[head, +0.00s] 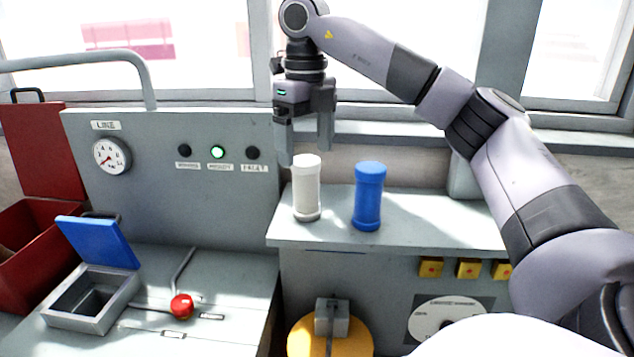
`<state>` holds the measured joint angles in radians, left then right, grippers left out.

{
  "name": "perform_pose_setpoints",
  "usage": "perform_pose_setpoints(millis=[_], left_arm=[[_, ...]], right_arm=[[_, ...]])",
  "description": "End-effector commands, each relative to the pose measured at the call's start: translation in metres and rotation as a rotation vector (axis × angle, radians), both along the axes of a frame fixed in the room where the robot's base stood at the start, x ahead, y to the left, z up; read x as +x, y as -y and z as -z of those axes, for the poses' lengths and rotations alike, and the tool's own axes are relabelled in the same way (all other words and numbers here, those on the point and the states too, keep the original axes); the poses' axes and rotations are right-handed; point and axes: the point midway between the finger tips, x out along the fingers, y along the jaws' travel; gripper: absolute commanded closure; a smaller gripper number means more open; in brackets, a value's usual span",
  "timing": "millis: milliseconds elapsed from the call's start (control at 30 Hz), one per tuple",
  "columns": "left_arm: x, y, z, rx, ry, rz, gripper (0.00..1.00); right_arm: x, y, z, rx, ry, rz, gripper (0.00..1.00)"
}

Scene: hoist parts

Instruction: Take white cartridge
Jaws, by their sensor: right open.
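The white cartridge (307,190) stands upright on the grey shelf, left of a blue cartridge (368,197). My right gripper (306,158) points down at the white cartridge's top, with its fingers spread apart. One finger shows at the upper left of the cartridge and the other above its right side. The gripper holds nothing. I cannot tell whether a finger touches the cartridge. My left gripper is not in view.
The shelf (430,228) is free to the right of the blue cartridge. A panel with a gauge (111,156) and lights stands to the left. Below are an open box (92,298) with a blue lid, a red-knobbed lever (181,306) and a red bin (30,240).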

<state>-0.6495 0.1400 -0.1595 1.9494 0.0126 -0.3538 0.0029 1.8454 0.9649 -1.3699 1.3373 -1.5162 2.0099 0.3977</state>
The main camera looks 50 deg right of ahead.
Motion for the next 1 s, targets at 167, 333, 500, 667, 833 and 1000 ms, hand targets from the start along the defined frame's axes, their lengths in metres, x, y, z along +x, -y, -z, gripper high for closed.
perform_pose_setpoints(millis=[167, 333, 500, 667, 833, 1000], left_arm=[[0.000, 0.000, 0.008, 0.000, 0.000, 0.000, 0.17], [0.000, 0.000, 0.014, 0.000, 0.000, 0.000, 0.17], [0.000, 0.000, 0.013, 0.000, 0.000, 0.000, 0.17], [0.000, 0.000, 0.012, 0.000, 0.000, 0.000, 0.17], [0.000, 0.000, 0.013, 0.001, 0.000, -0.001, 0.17], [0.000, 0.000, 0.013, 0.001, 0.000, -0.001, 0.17]], right_arm=[[-0.001, 0.000, 0.020, 0.001, -0.017, 0.007, 0.16], [-0.001, 0.000, 0.034, 0.001, -0.015, 0.006, 0.16], [-0.003, -0.001, 0.056, 0.000, -0.016, 0.006, 0.16], [-0.003, -0.002, 0.072, 0.001, -0.014, 0.007, 0.16], [-0.003, -0.002, 0.074, 0.002, -0.012, 0.007, 0.16], [-0.003, -0.002, 0.074, 0.002, -0.012, 0.007, 0.42]])
